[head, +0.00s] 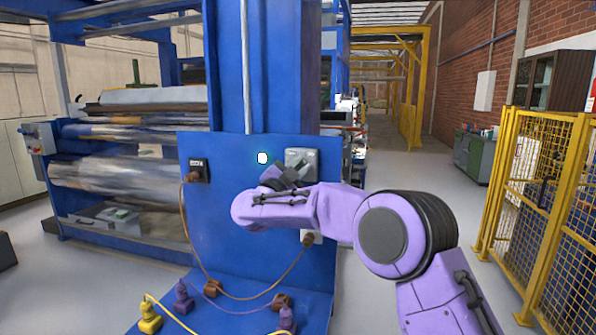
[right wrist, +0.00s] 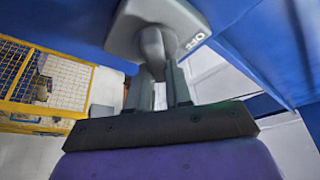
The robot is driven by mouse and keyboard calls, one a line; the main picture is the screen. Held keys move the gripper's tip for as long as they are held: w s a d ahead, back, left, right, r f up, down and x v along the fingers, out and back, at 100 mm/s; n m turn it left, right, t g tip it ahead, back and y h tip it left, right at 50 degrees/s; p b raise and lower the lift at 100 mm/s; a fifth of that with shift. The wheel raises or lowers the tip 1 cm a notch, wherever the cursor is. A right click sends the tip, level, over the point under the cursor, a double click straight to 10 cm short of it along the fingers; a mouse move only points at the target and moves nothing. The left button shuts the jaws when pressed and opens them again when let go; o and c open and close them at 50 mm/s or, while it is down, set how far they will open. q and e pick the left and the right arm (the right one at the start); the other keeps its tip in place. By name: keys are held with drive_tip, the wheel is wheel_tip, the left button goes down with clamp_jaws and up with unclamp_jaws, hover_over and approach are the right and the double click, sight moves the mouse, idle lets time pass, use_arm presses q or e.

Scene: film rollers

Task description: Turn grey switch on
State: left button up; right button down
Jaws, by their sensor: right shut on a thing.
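The grey switch (head: 301,157) is mounted on the upright blue panel (head: 232,220), right of its middle. In the right wrist view its grey plate (right wrist: 122,32) fills the top, with the word OFF printed on it. The switch's knob (right wrist: 157,46) sticks out from the plate. My right gripper (head: 284,178) is at the panel, just below and left of the plate. In the right wrist view, the fingers of my right gripper (right wrist: 160,76) are shut on the knob. My gripper partly hides the switch's lower part in the head view. My left gripper is not in view.
A black socket (head: 198,168) with a brown plug is on the panel's left. A pale socket (head: 311,237) is below my arm. A yellow plug (head: 150,316), purple plugs (head: 183,296) and cables lie on the blue ledge below. A yellow fence (head: 545,190) stands at right.

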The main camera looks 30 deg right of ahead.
drive_tip(key=shift+r+m, duration=0.35)
drive_tip(key=shift+m, duration=0.15)
drive_tip(key=c, duration=1)
unclamp_jaws()
drive_tip(key=shift+f, duration=0.1)
drive_tip(key=shift+c, duration=0.2)
drive_tip(key=shift+d+f, duration=0.1)
drive_tip(key=shift+f, duration=0.05)
drive_tip(key=b+v, duration=0.3)
drive_tip(key=v, duration=0.7)
drive_tip(key=shift+a+b, duration=0.3)
drive_tip(key=shift+b, duration=0.1)
